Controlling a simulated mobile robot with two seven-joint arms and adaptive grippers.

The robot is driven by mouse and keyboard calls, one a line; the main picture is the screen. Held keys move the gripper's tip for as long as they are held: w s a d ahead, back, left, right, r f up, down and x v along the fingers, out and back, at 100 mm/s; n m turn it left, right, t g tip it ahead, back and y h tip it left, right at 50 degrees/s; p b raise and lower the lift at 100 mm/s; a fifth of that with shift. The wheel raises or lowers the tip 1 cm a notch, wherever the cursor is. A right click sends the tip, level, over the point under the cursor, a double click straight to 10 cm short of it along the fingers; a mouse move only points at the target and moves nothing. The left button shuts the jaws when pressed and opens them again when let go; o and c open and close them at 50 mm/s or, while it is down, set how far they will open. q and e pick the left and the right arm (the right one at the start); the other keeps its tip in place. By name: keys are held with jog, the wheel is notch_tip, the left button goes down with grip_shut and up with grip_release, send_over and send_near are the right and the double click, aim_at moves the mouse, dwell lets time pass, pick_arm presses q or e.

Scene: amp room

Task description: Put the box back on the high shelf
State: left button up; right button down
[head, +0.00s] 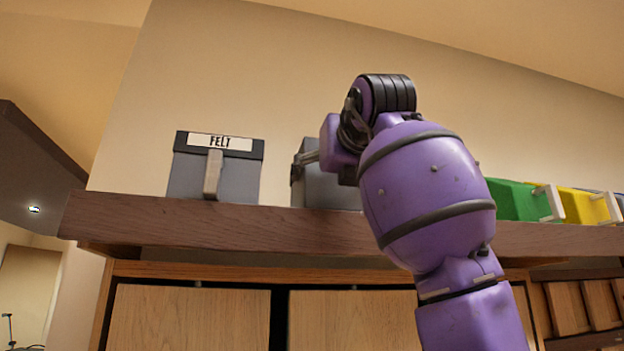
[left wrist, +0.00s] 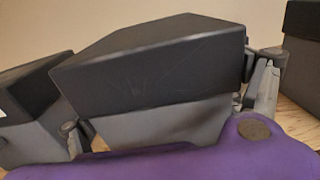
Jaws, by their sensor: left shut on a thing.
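The high shelf (head: 270,225) is a long brown wooden board across the head view. A grey box (head: 325,190) with a dark lid is at the shelf, partly hidden behind my purple arm; whether its underside rests on the board cannot be told. In the left wrist view the same box (left wrist: 170,65) fills the middle, with one finger at each side. My left gripper (head: 309,157) is shut on this box, and its fingers also show in the left wrist view (left wrist: 167,110). My right gripper is not in view.
A grey box labelled FELT (head: 213,170) stands on the shelf to the left, with a small gap between. Green (head: 513,200) and yellow (head: 583,206) bins stand to the right. Another dark box (left wrist: 303,60) is close on the right in the wrist view. Wooden cabinet doors (head: 190,318) are below.

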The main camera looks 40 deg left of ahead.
pick_arm(q)
jog(key=shift+s+a+f, duration=0.1)
jog(key=shift+s+a, duration=0.05)
jog(key=shift+a, duration=0.05)
jog(key=shift+d, duration=0.25)
jog(key=shift+d+f, duration=0.1)
jog(key=shift+f, duration=0.1)
jog(key=o, duration=1.3)
jog(key=shift+o, duration=0.5)
jog(key=shift+a, duration=0.2)
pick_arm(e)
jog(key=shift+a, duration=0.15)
